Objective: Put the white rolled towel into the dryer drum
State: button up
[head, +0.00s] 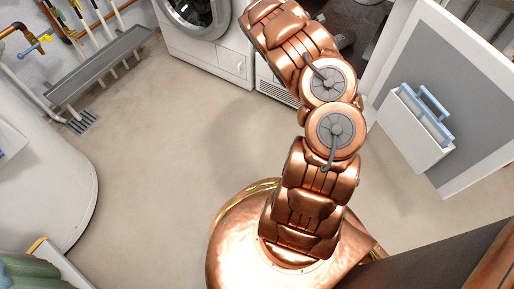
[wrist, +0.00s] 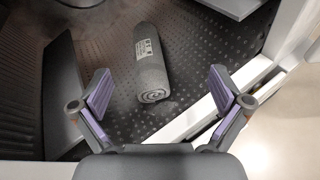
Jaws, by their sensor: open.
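A rolled towel (wrist: 151,70) with a pale label lies on the dark, dimpled floor of the dryer drum (wrist: 205,55) in the wrist view. It looks grey in the shade there, with its spiral end facing me. My gripper (wrist: 160,82) is open, its two purple-padded fingers spread wide to either side of the towel's near end in the picture. Nothing shows held between them, and I cannot tell the gap to the towel. In the head view my arm hides the gripper and the towel.
Flat grey vanes (wrist: 62,95) stand at the drum's left and upper right. A white rim (wrist: 190,119) crosses the near side. In the head view, a white front-loading machine (head: 207,40) stands at the back, and a white panel with a holder (head: 415,130) is at right. The floor at left is clear.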

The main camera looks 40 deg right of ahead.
jog(key=s+a+r+m+g+y, duration=0.35)
jog(key=s+a+r+m, duration=0.65)
jog(key=s+a+r, duration=0.4)
jog(key=s+a+m+y, duration=0.1)
jog(key=s+a+y, duration=0.2)
jog(key=a, duration=1.1)
jog(key=s+a+f+m+t+y, duration=0.1)
jog(key=s+a+y, duration=0.3)
jog(key=s+a, duration=0.4)
jog(key=s+a+f+m+y, duration=0.1)
jog(key=s+a+y, duration=0.3)
jog(key=a, duration=1.6)
jog(key=shift+s, duration=1.05)
jog(key=shift+a+r+t, duration=0.1)
jog(key=shift+t, duration=0.15)
jog(key=w+d+r+t+p, duration=0.1)
jog(key=w+r+p, duration=0.1)
jog(key=r+p, duration=0.5)
jog(key=w+d+r+p, duration=0.1)
jog(key=w+r+p, duration=0.1)
jog(key=r+p, duration=0.45)
jog(key=s+a+r+p, duration=0.1)
jog(key=s+r+p, duration=0.1)
jog(key=r+p, duration=1.1)
jog(key=s+r+p, duration=0.2)
jog(key=r+p, duration=1.2)
jog(key=r, duration=0.2)
jog(key=shift+s+a+r+p, duration=0.3)
jog(key=shift+a+r, duration=0.05)
jog(key=shift+a, duration=0.05)
